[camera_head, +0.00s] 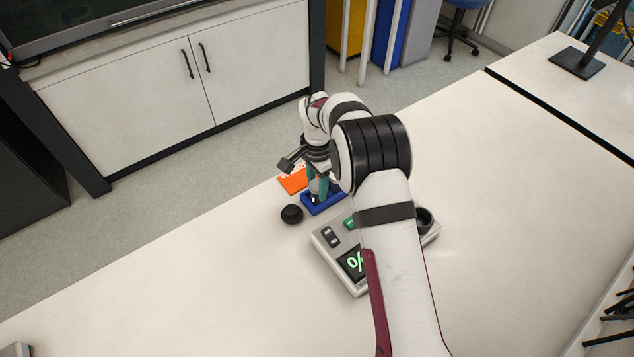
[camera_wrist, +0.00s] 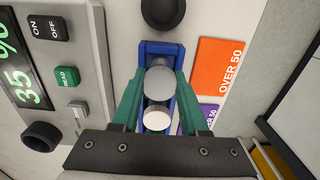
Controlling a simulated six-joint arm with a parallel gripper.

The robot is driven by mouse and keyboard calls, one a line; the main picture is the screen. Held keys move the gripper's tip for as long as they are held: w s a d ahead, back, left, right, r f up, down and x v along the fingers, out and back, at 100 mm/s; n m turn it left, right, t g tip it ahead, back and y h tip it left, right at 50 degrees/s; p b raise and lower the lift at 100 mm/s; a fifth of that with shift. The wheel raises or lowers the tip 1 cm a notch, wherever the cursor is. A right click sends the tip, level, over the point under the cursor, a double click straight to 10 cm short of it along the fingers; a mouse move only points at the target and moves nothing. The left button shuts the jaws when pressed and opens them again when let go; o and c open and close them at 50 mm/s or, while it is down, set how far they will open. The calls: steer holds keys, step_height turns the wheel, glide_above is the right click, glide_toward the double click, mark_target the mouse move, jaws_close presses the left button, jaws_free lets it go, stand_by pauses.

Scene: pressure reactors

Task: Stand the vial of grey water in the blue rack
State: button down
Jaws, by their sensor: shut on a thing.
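My gripper (camera_wrist: 158,95) points down over the blue rack (camera_head: 325,204), its green fingers shut on a vial (camera_wrist: 158,84). The vial shows as a grey round top with a short grey side, between the fingertips. The rack (camera_wrist: 147,48) lies directly beneath it in the wrist view. A white round cap (camera_wrist: 157,118) shows just behind the grey top, also between the fingers; I cannot tell what it belongs to. In the head view the vial (camera_head: 313,185) is small and partly hidden by my gripper. Its liquid and whether its base touches the rack cannot be made out.
An orange "OVER 50" card (camera_wrist: 219,67) and a purple card (camera_wrist: 207,117) lie beside the rack. A black round knob-like object (camera_head: 292,214) stands near it. A grey device (camera_head: 330,237) with ON, OFF and READ buttons and a "35 %" display is close by. The bench front is clear.

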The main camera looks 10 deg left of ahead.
steer(key=shift+f, duration=0.3)
steer(key=shift+c, duration=1.7)
jaws_free()
steer(key=shift+o, duration=0.3)
steer(key=shift+o, duration=1.4)
steer(key=shift+r, duration=3.5)
